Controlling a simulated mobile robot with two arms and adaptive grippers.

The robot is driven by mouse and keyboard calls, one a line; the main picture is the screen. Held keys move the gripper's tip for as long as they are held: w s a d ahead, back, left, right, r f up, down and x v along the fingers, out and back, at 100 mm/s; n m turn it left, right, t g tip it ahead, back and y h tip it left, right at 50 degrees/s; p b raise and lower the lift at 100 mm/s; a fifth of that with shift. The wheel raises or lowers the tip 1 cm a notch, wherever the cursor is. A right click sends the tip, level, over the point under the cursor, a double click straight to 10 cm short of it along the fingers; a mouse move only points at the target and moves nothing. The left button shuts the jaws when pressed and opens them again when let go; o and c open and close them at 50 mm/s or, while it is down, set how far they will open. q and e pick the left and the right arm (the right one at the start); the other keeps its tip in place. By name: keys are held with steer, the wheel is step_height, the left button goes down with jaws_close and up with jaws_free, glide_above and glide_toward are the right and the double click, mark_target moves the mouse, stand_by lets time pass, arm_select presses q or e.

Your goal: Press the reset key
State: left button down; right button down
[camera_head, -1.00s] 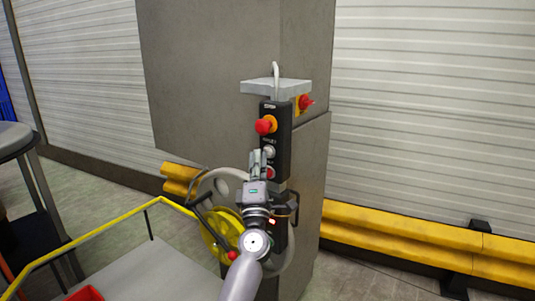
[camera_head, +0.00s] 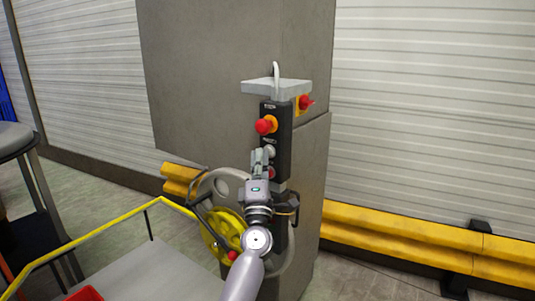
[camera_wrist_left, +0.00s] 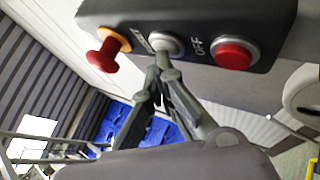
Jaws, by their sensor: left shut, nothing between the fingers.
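The black control box (camera_head: 284,122) hangs upright in front of the grey machine column. The reset key is a pale grey round button (camera_head: 269,150); in the left wrist view it (camera_wrist_left: 167,43) sits between the red mushroom knob and the red OFF button, its label partly readable. My left gripper (camera_head: 259,154) is shut and empty, its tips right at the lower edge of the reset key. In the left wrist view the closed tips (camera_wrist_left: 164,61) overlap the key's edge; I cannot tell whether they touch it. My right gripper is not in view.
A red mushroom knob (camera_head: 265,125) on a yellow collar sits above the key. The red OFF button (camera_wrist_left: 234,54) is just beside it. A yellow handwheel (camera_head: 219,229) and yellow railing (camera_head: 100,232) are lower left. A yellow barrier (camera_head: 400,231) runs right.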

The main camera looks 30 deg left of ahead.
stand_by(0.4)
arm_select(q)
steer(key=shift+s+p, duration=0.5)
steer(key=shift+s, duration=0.3)
steer(key=s+p, duration=0.1)
steer(key=s, duration=0.1)
steer(key=s+p, duration=0.1)
steer(key=s, duration=0.2)
steer(key=shift+a, duration=0.2)
stand_by(0.5)
